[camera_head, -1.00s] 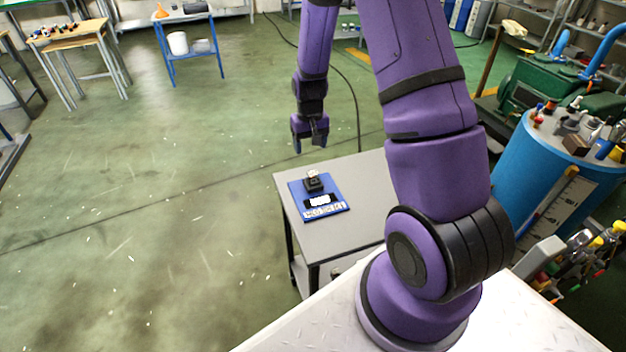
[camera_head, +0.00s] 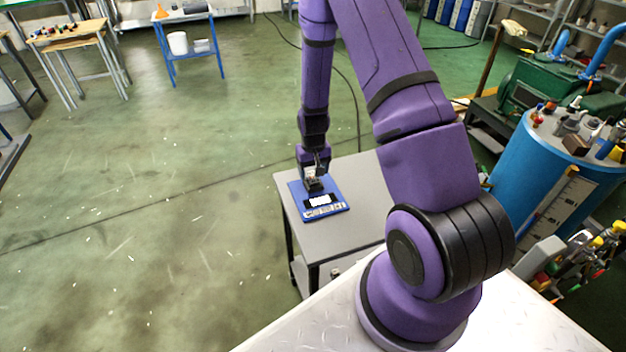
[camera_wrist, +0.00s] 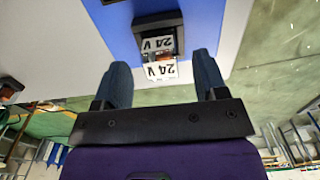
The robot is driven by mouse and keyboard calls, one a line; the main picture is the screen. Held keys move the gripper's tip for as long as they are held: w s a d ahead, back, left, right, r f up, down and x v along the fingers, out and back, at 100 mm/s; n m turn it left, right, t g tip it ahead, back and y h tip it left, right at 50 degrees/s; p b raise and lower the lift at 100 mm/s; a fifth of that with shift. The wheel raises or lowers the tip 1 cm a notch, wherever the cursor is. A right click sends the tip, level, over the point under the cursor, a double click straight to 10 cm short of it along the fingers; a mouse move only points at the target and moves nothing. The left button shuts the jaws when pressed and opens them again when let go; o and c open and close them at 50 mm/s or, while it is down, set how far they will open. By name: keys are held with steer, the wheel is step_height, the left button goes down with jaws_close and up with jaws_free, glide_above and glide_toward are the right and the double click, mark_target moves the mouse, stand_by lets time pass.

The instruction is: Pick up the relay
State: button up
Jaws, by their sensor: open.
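The relay (camera_head: 313,185) is a small dark block with a pale top, standing on a blue mat (camera_head: 338,206) on a small grey table. In the wrist view the relay (camera_wrist: 158,37) is a black base with a white "24 V" label, on the blue mat (camera_wrist: 112,35). My gripper (camera_head: 314,180) is right above the relay in the head view and partly hides it. In the wrist view my gripper (camera_wrist: 164,70) has its two fingers apart, with the relay centred between and just beyond the tips. Whether the fingers flank it in height I cannot tell.
The grey table (camera_head: 362,192) has bare room to the right of the mat. A white label and printed strip lie on the mat's front part. A blue barrel (camera_head: 535,165) topped with loose parts stands at the right. Open floor lies to the left.

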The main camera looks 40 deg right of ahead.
steer(key=shift+f, duration=0.9)
steer(key=c, duration=1.1)
steer(key=shift+r, duration=0.15)
